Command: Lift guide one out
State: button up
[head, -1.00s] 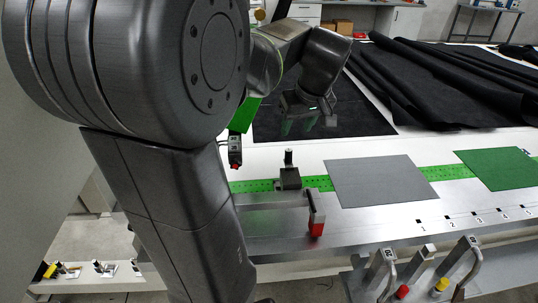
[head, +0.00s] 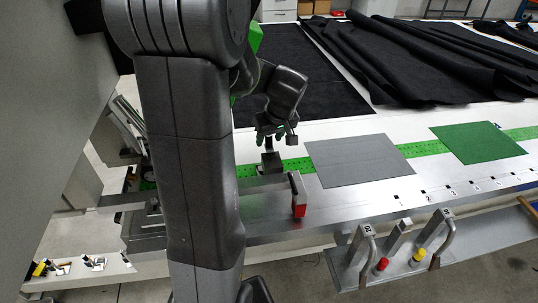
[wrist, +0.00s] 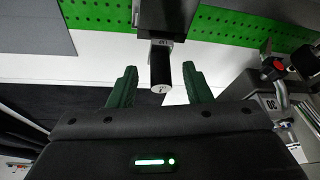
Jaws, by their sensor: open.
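Guide one appears to be the dark block (head: 270,160) standing on the green perforated strip (head: 295,165). In the wrist view its black round post (wrist: 160,65) with a white marked end cap points towards my gripper. My gripper (head: 272,134) is just above the guide in the head view. In the wrist view my gripper (wrist: 160,84) is open, with one green finger on each side of the post and a visible gap on both sides. The exact gap in height is hard to judge in the head view.
A red-tipped metal arm (head: 299,195) stands close to the right of the guide. A grey sheet (head: 358,160) and a green sheet (head: 478,143) lie further right. Black cloth (head: 430,65) covers the back. A rack with hooks (head: 395,245) is at the front.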

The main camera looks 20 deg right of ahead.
jog(key=shift+w+f, duration=0.15)
jog(key=shift+f, duration=0.3)
grip_shut()
jog(key=shift+r, duration=0.1)
